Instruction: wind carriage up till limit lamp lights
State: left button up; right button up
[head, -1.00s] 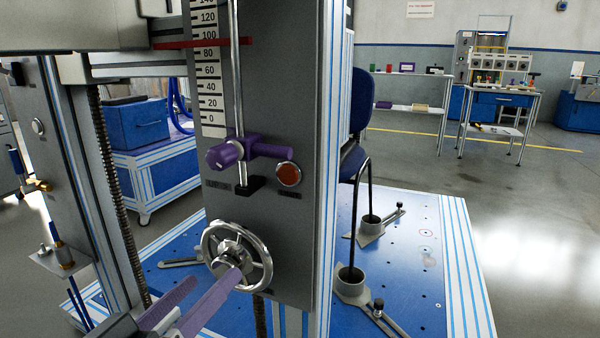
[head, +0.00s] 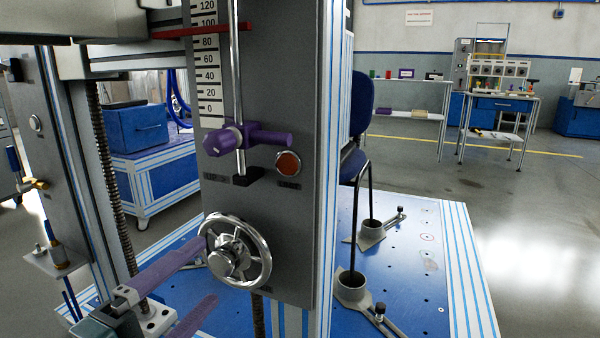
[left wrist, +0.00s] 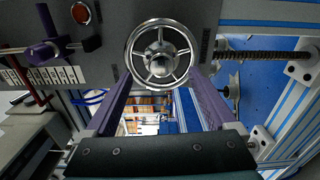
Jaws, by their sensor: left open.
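The chrome handwheel (head: 262,270) is on the grey column's front, low down; it also shows in the left wrist view (left wrist: 137,67). My left gripper (head: 210,270) is open and empty, its purple fingers spread just short of the wheel. In the left wrist view the fingers (left wrist: 160,80) lie either side of the wheel's lower part. The round limit lamp (head: 288,163) is dull orange-red and looks unlit. The carriage's red pointer (head: 190,31) stands between 80 and 100 on the scale (head: 208,75). A purple stop clamp (head: 265,137) sits on the rod below 0. My right gripper is not seen.
A blue chair (head: 358,100) stands behind the column, its legs in round cups (head: 352,285) on the blue base plate (head: 400,245). A threaded screw (head: 110,180) runs upright left of the column. Open floor (head: 530,240) lies to the right.

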aim_at(218, 269)
pick_arm(q)
jog(key=shift+f+n+b, duration=0.3)
jog(key=shift+n, duration=0.8)
jog(key=shift+r+n, duration=0.2)
jog(key=shift+n, duration=0.5)
jog(key=shift+b+x, duration=0.95)
jog(key=shift+x, duration=0.95)
jog(key=shift+d+f+b, duration=0.15)
jog(key=shift+f+b, duration=0.1)
jog(key=shift+b, duration=0.05)
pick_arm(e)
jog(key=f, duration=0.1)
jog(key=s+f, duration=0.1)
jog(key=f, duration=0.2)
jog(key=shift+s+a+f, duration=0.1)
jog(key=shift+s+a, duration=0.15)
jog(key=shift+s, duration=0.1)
pick_arm(q)
jog(key=shift+o, duration=0.3)
jog(key=shift+s+f, duration=0.1)
jog(key=shift+f, duration=0.05)
grip_shut()
jog(key=m+p, duration=0.1)
jog(key=m, duration=0.2)
jog(key=shift+m, duration=0.3)
jog(key=m, duration=0.2)
jog(key=shift+m, duration=0.4)
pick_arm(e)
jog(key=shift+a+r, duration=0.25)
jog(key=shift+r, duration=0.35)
